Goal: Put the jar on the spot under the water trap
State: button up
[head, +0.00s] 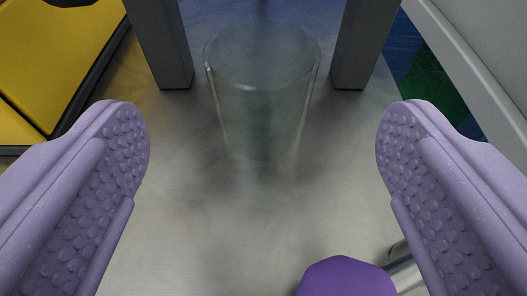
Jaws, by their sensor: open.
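A clear, greenish glass jar (261,95) is at the top middle in the head view. It looks upright on a grey metal surface (190,230), though its lower end fades into the grey and its base is hard to make out. My gripper (262,135) is open, with one lilac, studded finger on each side of the picture. The jar lies between and beyond the fingertips, with clear space on both sides, and neither finger touches it. I cannot pick out the water trap or a marked spot.
Two dark grey posts (160,45) (360,45) stand left and right of the jar. A yellow block (60,50) is at upper left, a grey rail (475,60) at upper right. A purple knob-like part (345,280) and a metal tube (405,272) are at the bottom. The surface before the jar is clear.

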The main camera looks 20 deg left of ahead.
jog(key=v, duration=0.5)
jog(key=shift+p, duration=0.4)
